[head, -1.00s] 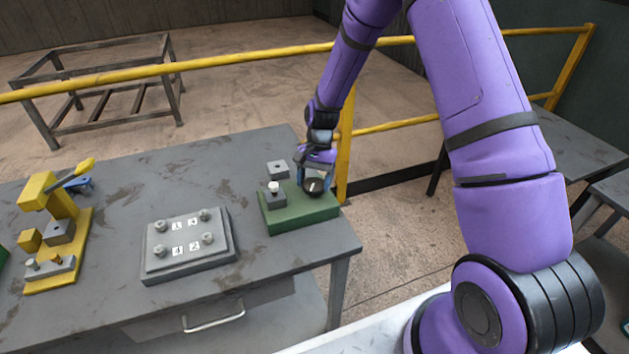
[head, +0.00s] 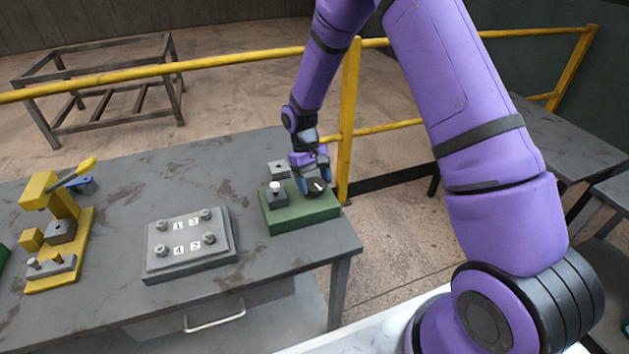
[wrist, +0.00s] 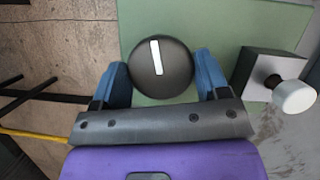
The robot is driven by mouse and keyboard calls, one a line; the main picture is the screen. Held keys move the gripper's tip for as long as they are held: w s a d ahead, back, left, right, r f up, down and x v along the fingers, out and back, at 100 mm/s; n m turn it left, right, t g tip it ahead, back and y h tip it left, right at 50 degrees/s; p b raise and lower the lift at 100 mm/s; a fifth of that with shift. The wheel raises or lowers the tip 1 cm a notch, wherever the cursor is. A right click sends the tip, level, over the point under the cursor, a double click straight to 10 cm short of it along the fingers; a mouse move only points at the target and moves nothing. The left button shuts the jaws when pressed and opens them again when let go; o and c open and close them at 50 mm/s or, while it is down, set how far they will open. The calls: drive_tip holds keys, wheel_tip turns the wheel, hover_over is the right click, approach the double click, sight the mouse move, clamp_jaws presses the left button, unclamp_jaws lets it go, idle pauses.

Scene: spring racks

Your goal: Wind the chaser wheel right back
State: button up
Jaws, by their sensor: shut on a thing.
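The chaser wheel, a dark round knob with a white mark (head: 316,189), sits on the right part of a green base (head: 300,217). In the wrist view the wheel (wrist: 160,78) shows from above, and its white mark points nearly straight up the picture, leaning slightly left. My gripper (head: 314,183) is shut on the wheel, with one blue finger on each side of it in the wrist view (wrist: 161,84). A grey block with a white-topped plunger (head: 275,190) stands on the green base left of the wheel.
A small grey block (head: 279,169) stands behind the plunger. A grey plate with several numbered knobs (head: 190,263) and a yellow lever press (head: 60,215) lie further left on the grey table (head: 130,165). A yellow railing (head: 349,120) runs close behind my gripper.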

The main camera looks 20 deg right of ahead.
drive_tip(key=shift+n, duration=0.6)
drive_tip(key=shift+h, duration=0.3)
drive_tip(key=o, duration=0.9)
drive_tip(key=v, duration=1)
drive_tip(key=shift+w+r, duration=0.1)
drive_tip(key=shift+r, duration=0.3)
